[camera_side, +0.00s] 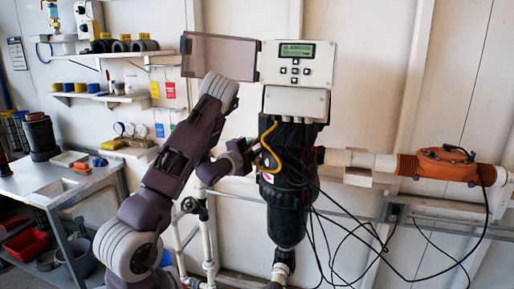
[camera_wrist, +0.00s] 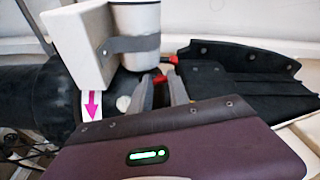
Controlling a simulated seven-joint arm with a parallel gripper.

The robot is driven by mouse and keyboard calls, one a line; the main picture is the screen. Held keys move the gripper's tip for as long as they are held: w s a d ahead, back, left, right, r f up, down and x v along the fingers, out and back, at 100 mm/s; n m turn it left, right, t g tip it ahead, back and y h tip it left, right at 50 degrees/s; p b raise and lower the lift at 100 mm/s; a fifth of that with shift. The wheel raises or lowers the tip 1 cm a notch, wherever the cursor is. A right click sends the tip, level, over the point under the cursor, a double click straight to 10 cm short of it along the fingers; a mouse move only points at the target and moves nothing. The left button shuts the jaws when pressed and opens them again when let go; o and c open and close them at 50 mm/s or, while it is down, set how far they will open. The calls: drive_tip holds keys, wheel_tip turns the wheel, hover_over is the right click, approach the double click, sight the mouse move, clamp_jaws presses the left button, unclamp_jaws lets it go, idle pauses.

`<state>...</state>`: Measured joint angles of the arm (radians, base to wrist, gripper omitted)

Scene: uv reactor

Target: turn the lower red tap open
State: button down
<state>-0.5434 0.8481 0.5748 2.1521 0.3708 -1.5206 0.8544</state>
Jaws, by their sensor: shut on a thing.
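In the wrist view, my gripper (camera_wrist: 162,88) has its two grey fingers closed around a small red tap handle (camera_wrist: 159,80). Only the handle's top edge shows between the fingers. A second small red piece (camera_wrist: 173,60) shows just behind, by the white pipe. In the side view, my gripper (camera_side: 245,155) is at the left side of the black reactor body (camera_side: 290,200). The tap is hidden there by my gripper, and how far it is turned cannot be seen.
A control box (camera_side: 297,62) with an open cover (camera_side: 218,57) hangs above the reactor. A yellow cable (camera_side: 268,145) loops close to my gripper. White pipes (camera_side: 207,230) stand below. Loose black cables (camera_side: 345,235) hang at right. A metal bench (camera_side: 60,185) stands at left.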

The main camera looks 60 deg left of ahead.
idle(0.5)
drive_tip(key=c, duration=1.2)
unclamp_jaws()
drive_tip(key=shift+c, duration=0.2)
